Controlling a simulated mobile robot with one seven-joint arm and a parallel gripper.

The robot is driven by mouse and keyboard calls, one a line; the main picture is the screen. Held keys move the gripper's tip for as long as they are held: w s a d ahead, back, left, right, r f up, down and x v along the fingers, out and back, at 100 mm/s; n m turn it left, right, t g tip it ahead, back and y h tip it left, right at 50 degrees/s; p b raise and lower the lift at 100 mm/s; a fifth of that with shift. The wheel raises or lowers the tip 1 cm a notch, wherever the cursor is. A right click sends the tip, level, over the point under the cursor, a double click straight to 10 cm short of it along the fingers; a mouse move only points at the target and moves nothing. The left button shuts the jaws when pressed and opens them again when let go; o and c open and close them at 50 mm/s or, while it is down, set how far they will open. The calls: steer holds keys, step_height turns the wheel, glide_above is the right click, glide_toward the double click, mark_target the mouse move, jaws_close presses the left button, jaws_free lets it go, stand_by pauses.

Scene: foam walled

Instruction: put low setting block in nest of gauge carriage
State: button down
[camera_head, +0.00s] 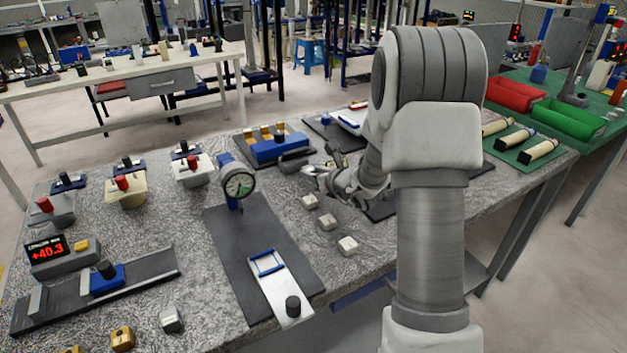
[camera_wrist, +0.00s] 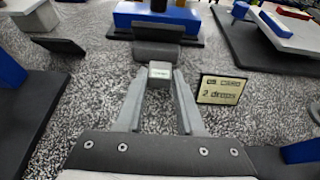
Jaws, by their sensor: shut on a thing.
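My gripper (camera_head: 308,171) is over the table to the right of the dial gauge. In the wrist view its two fingers (camera_wrist: 159,80) are shut on a small pale grey block (camera_wrist: 160,71) with a light labelled face; the lettering is too small to read, so I cannot confirm which block it is. The gauge carriage (camera_head: 291,303) is a white plate with a black knob on the dark gauge base (camera_head: 232,250). The carriage is not clear in the wrist view.
Three similar small blocks (camera_head: 310,201), (camera_head: 326,222), (camera_head: 347,245) stand in a row right of the gauge base. A "2 drops" card (camera_wrist: 221,90) stands beside my right finger. A blue rack (camera_head: 280,149) lies behind. A digital readout (camera_head: 62,252) is at left.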

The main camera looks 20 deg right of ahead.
steer(key=shift+f, duration=0.85)
steer(key=shift+f, duration=0.1)
steer(key=shift+f+b, duration=0.15)
steer(key=shift+b, duration=0.2)
steer(key=c, duration=0.5)
jaws_free()
